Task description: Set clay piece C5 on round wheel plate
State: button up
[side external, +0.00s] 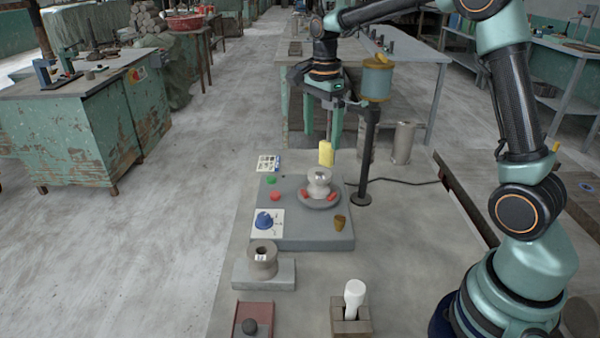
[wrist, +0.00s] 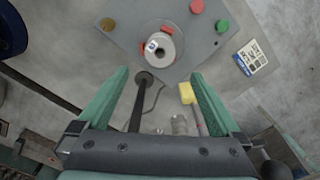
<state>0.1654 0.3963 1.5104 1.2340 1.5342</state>
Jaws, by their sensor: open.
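A pale spool-shaped clay piece (side external: 319,178) stands upright on the round wheel plate (side external: 318,204), between small red blocks. In the wrist view the clay piece (wrist: 160,49) shows from above, with a dark centre hole and a white label too small to read for sure. A second, browner spool-shaped piece (side external: 262,266) with a label stands on a grey block at the front left. I cannot tell which piece is C5. My gripper (wrist: 161,74) is open and empty, its fingers spread above the wheel, apart from the clay piece.
A post with a yellow-topped pot (side external: 377,80) stands behind right. A yellow block (side external: 326,153) is close behind the plate. A white-topped tool (side external: 354,296) sits in front.

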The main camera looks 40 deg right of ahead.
jog(key=s+a+r+n+t, duration=0.2)
jog(key=s+a+n, duration=0.1)
jog(key=s+n, duration=0.5)
jog(key=s+a+r+n+t, duration=0.2)
jog(key=s+a+n+t, duration=0.1)
jog(key=s+n, duration=0.5)
jog(key=a+n, duration=0.1)
jog(key=n, duration=0.2)
jog(key=shift+s+a+r+t, duration=0.2)
jog(key=shift+a+r+t, duration=0.1)
jog(key=shift+r, duration=0.1)
